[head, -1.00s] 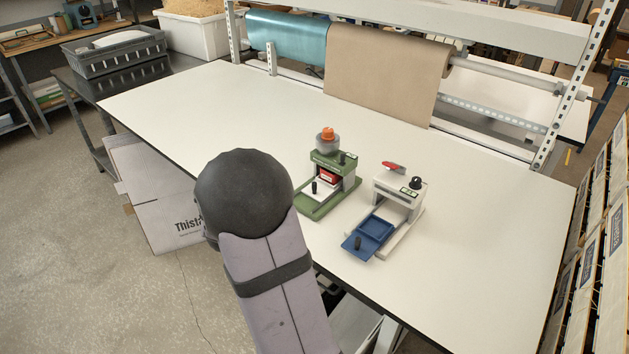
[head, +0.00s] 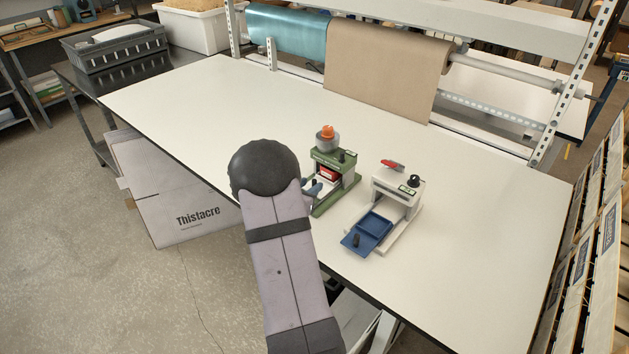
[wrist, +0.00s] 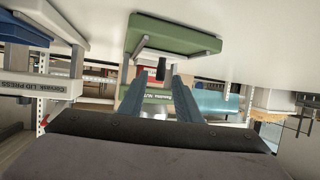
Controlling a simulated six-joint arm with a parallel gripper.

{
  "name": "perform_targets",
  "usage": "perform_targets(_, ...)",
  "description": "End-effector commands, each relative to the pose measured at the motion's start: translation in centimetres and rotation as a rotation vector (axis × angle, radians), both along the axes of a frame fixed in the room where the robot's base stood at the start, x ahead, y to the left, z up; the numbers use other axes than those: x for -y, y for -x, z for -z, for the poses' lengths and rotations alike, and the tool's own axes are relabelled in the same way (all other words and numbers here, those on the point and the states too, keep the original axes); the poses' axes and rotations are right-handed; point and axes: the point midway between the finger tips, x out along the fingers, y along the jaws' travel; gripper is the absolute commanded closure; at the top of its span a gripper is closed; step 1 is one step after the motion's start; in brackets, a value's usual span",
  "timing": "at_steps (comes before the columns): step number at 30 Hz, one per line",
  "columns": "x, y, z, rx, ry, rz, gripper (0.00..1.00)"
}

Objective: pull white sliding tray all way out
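The green press (head: 338,170) stands on the table, with its base seen edge-on in the wrist view (wrist: 178,36). Its white sliding tray (wrist: 150,54) is a pale strip under the green base in the wrist view. A black upright knob (wrist: 161,69) stands on the tray. My gripper (wrist: 160,85) is open, with its two blue-grey fingers pointing at the press and the knob in line between their tips. A gap shows on each side of the knob. In the head view my fingers (head: 313,188) are at the press's front, and my arm and fingers hide most of the tray.
A white press (head: 398,190) with a blue tray (head: 368,234) pulled out stands close on the right. Rolls of brown paper (head: 385,70) and teal film (head: 288,38) hang behind. The white table (head: 200,95) is clear on the left and far right.

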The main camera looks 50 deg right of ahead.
Motion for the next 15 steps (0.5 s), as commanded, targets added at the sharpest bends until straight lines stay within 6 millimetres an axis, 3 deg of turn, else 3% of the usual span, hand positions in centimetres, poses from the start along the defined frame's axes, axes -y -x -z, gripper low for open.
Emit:
perform_targets(6, 2.4, -0.6, 0.8, -0.001, 0.0, 0.0, 0.69)
perform_targets(15, 3.8, -1.0, 1.6, -0.001, 0.0, -0.001, 0.69)
